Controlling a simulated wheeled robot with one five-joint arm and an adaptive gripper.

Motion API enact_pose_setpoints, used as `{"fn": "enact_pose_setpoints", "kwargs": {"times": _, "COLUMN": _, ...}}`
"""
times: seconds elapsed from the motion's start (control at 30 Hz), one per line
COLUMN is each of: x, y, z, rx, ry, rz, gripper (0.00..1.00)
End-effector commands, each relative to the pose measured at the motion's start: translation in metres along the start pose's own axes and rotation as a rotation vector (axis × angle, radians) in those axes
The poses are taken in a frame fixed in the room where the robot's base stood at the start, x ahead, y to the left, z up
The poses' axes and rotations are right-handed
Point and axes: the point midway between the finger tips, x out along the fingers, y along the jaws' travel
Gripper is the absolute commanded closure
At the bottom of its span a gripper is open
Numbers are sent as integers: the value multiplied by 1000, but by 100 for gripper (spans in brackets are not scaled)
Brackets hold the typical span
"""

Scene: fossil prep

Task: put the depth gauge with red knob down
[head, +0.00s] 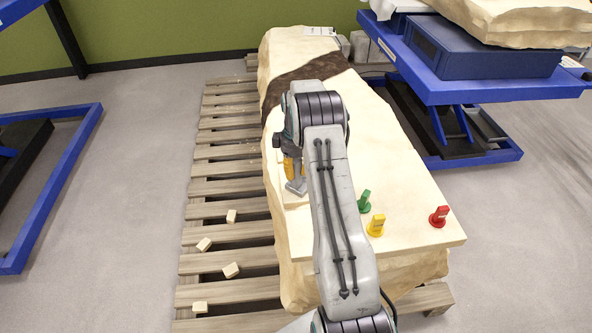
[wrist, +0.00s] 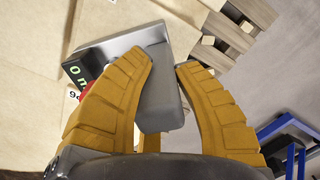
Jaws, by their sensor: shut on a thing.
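The depth gauge with red knob (wrist: 160,102) is a grey body with a dark display showing green characters. Its red part (wrist: 86,90) shows only in part beside the left finger in the wrist view. My gripper (wrist: 166,62) has ribbed orange fingers, shut on the gauge's grey body. In the head view, my gripper (head: 291,170) is mostly hidden by my arm, near the left edge of the pale stone slab (head: 400,170). The gauge's grey end (head: 296,187) shows just below the fingers, low over the slab. I cannot tell whether it touches the stone.
Green (head: 364,202), yellow (head: 376,225) and red (head: 438,216) markers stand on the slab's near right part. The slab lies on a wooden pallet (head: 230,170) with several small blocks. A blue lift table (head: 470,90) stands at the right.

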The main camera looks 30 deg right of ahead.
Motion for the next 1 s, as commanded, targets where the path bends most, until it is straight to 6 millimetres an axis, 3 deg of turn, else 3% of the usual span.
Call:
{"fn": "enact_pose_setpoints", "kwargs": {"times": 0.3, "x": 1, "y": 1, "z": -1, "rx": 0, "ry": 4, "rz": 4, "gripper": 100}}
{"fn": "enact_pose_setpoints", "kwargs": {"times": 0.33, "x": 2, "y": 0, "z": 0, "rx": 0, "ry": 0, "rz": 0, "gripper": 68}}
{"fn": "enact_pose_setpoints", "kwargs": {"times": 0.53, "x": 2, "y": 0, "z": 0, "rx": 0, "ry": 0, "rz": 0, "gripper": 50}}
{"fn": "enact_pose_setpoints", "kwargs": {"times": 0.83, "x": 0, "y": 0, "z": 0, "rx": 0, "ry": 0, "rz": 0, "gripper": 50}}
{"fn": "enact_pose_setpoints", "kwargs": {"times": 1.0, "x": -14, "y": 1, "z": 0, "rx": 0, "ry": 2, "rz": 2, "gripper": 50}}
